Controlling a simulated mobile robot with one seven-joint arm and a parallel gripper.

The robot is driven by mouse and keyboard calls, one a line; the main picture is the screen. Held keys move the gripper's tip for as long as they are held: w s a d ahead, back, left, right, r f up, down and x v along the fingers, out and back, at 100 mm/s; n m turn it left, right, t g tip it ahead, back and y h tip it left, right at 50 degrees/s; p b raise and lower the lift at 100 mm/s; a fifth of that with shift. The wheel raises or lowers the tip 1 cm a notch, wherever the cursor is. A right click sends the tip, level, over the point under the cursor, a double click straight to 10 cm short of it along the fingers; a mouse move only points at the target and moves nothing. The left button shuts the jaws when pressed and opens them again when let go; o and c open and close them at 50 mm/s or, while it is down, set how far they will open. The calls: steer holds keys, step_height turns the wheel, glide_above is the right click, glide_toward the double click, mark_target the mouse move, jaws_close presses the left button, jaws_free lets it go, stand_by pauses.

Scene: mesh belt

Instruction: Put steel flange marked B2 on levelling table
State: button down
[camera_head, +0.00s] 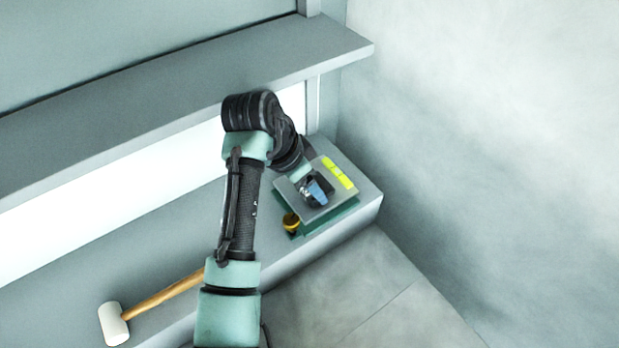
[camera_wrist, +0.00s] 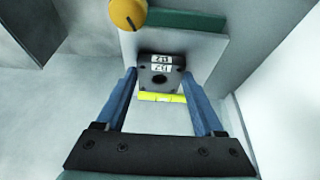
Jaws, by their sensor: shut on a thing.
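The levelling table (camera_head: 290,205) has a grey top plate over a green base, with a yellow level strip (camera_head: 338,172) and a yellow knob (camera_head: 291,222). Its plate also shows in the wrist view (camera_wrist: 205,52). My gripper (camera_wrist: 158,75) is shut on a dark steel flange (camera_wrist: 160,82) with a round hole and two white labels, too small to read surely. The flange is over the plate; I cannot tell whether it touches it. In the head view my gripper (camera_head: 317,189) is over the plate and largely hides the flange.
The levelling table stands near the right end of a grey ledge (camera_head: 366,203). A mallet with a white head (camera_head: 114,324) and wooden handle lies at the ledge's left, partly behind my arm. A grey shelf (camera_head: 180,90) runs above. A wall is at right.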

steer(key=shift+f, duration=0.15)
jaws_free()
steer(key=b+v, duration=0.1)
steer(key=v, duration=0.7)
steer(key=shift+b, duration=0.35)
steer(key=shift+w+d, duration=0.1)
steer(key=shift+d, duration=0.15)
